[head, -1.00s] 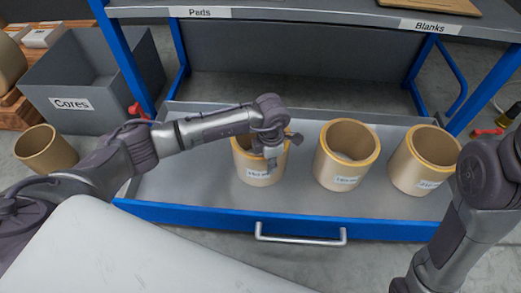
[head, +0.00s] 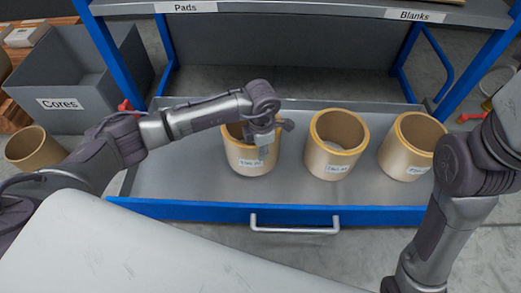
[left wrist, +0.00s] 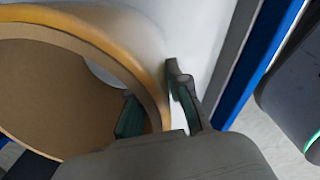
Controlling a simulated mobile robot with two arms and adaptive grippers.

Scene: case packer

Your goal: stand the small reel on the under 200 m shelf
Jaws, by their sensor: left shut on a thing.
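Three tan reels with yellow-orange rims stand upright in a grey drawer with a blue front (head: 190,209): a left one (head: 237,158), a middle one (head: 328,165) and a right one (head: 403,163). Each has a white label, too small to read. My left gripper (head: 265,140) is shut on the right-hand wall of the left reel. In the left wrist view, one finger is inside the reel (left wrist: 60,95) and the other outside its wall. I cannot tell whether this reel is lifted. My right gripper is out of view.
A silver handle (head: 294,226) is on the drawer front. Above are shelf labels "Pads" (head: 186,7) and "Blanks" (head: 414,15). A grey "Cores" bin (head: 100,103) and a loose core (head: 33,150) are at left. Blue posts frame the drawer. No "under 200 m" sign is readable.

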